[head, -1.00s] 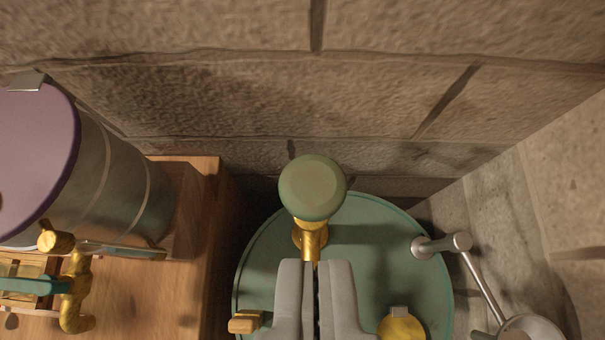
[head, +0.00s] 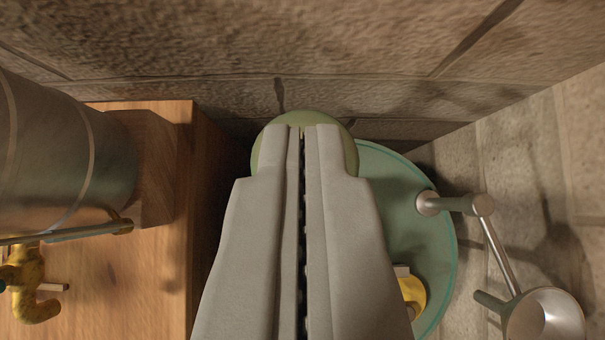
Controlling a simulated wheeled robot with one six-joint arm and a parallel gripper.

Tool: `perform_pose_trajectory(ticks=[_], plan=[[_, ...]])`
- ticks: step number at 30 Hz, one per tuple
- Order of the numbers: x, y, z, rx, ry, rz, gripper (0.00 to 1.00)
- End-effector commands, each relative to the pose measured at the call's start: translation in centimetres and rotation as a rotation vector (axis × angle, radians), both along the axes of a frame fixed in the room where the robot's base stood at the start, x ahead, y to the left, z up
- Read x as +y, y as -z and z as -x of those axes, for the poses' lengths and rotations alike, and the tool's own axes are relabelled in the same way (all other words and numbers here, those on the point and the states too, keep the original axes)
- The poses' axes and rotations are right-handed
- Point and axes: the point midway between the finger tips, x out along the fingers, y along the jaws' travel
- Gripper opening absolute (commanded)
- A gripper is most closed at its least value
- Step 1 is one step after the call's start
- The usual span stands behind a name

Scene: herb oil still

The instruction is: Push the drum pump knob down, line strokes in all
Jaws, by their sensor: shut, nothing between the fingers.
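The green round pump knob (head: 262,160) shows in the head view behind and around the tips of my gripper (head: 302,130). My gripper is shut and empty, with its fingertips over the knob. I cannot tell whether the tips touch it. The green drum top (head: 430,270) lies below, partly hidden by my fingers. The knob's brass stem is hidden behind them.
A steel vessel (head: 60,160) stands on a wooden bench (head: 140,270) at the left, with a brass tap (head: 35,300). A metal arm with a steel cup (head: 545,318) is at the right. A yellow cap (head: 412,295) sits on the drum. Stone walls (head: 300,40) close off the back and right.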

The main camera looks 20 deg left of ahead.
Motion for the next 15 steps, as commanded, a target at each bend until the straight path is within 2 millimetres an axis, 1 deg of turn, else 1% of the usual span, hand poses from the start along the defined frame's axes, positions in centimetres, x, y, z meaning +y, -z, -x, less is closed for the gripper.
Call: perform_pose_trajectory(ticks=[1, 3, 7, 12, 15], plan=[[0.3, 0.6, -0.6, 0.001, 0.0, 0.0, 0.0], [0.1, 1.7, -0.3, 0.001, 0.0, 0.0, 0.0], [0.1, 3.2, -0.3, 0.001, 0.0, 0.0, 0.0], [0.1, 4.2, -0.3, -0.001, 0.0, 0.001, 0.0], [0.1, 4.4, -0.3, -0.001, 0.001, 0.0, 0.0]])
